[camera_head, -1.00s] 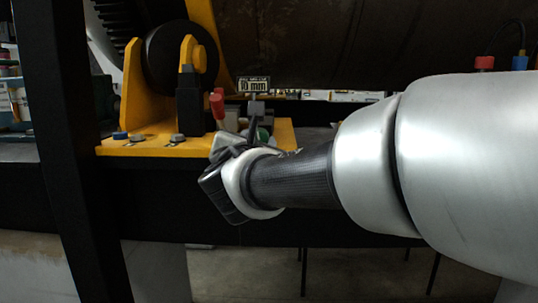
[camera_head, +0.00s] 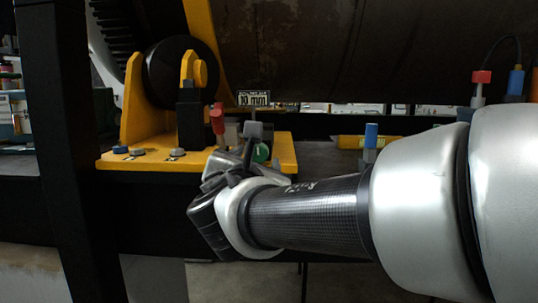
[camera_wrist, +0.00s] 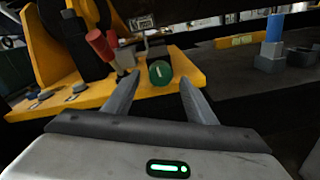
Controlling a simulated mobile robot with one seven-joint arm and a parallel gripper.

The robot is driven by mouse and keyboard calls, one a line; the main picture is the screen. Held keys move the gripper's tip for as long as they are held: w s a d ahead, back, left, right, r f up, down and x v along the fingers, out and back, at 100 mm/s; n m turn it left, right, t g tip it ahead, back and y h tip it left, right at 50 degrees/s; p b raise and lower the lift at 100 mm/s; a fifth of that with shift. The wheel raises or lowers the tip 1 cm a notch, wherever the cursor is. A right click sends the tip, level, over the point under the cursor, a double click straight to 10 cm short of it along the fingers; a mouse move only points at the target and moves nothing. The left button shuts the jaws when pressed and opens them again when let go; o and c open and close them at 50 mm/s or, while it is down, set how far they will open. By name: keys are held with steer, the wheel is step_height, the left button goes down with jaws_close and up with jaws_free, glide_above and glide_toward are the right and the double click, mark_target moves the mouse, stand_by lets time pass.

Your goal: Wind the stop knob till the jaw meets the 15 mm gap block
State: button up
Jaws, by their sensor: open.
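The green knob (camera_head: 261,153), with a pale mark on its face, sits at the right end of the yellow bracket plate (camera_head: 150,158). In the wrist view the knob (camera_wrist: 160,72) appears between the tips of my two open fingers, which look empty. I cannot tell how far ahead of them it is. My gripper (camera_head: 245,155) partly hides the knob area in the head view. A small sign reading 10 mm (camera_head: 253,98) stands above it. The jaw and a 15 mm gap block cannot be made out for sure.
A red-handled part (camera_head: 217,118) stands just left of the knob, close to my left finger. A black roller (camera_head: 180,70) sits in the yellow bracket. A blue-topped grey fitting (camera_head: 370,140) and a yellow level-like bar (camera_head: 350,142) lie to the right, on the dark beam.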

steer(key=s+p, duration=0.1)
steer(key=s, duration=1.2)
steer(key=shift+s+a+p, duration=0.35)
steer(key=shift+a, duration=0.05)
